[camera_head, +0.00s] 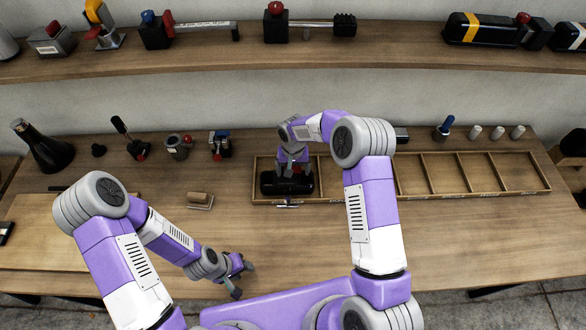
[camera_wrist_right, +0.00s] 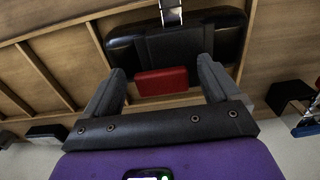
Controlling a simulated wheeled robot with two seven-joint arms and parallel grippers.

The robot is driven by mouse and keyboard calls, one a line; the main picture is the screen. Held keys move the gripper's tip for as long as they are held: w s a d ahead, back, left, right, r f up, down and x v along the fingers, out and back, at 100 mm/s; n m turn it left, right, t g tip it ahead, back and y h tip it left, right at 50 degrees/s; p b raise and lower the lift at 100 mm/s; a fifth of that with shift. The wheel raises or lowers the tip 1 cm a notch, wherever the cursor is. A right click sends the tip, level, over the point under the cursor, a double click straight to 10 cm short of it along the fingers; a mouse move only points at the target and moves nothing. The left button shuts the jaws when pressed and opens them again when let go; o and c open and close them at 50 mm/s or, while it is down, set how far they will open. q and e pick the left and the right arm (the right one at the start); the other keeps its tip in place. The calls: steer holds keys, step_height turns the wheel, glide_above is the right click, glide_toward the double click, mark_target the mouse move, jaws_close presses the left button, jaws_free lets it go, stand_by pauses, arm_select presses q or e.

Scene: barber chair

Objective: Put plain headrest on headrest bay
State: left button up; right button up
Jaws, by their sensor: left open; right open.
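A plain black headrest (camera_head: 270,184) lies in the leftmost compartment of the divided wooden tray (camera_head: 430,198). It also shows in the right wrist view (camera_wrist_right: 228,35), with a red block (camera_wrist_right: 162,81) on it. My right gripper (camera_head: 293,170) is over this headrest. In the right wrist view the right gripper (camera_wrist_right: 168,82) is open, its fingers on either side of the red block with gaps visible. My left gripper (camera_head: 238,278) is open and empty above the table's front edge. The compartment labels are too small to read, so I cannot tell which is the headrest bay.
The tray's right compartments look empty. A black bottle (camera_head: 42,148), small tools and a wooden-handled block (camera_head: 200,200) stand left of the tray. The upper shelf (camera_head: 200,65) holds a yellow-striped black headrest (camera_head: 490,30) and other parts. The table front is mostly clear.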

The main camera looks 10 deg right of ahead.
arm_select(q)
steer(key=shift+r, duration=0.2)
arm_select(e)
steer(key=shift+r, duration=0.15)
arm_select(q)
step_height(320, 180, up, 5)
steer(key=p, duration=0.5)
arm_select(e)
step_height(320, 180, up, 12)
arm_select(q)
steer(key=shift+s+f, duration=0.1)
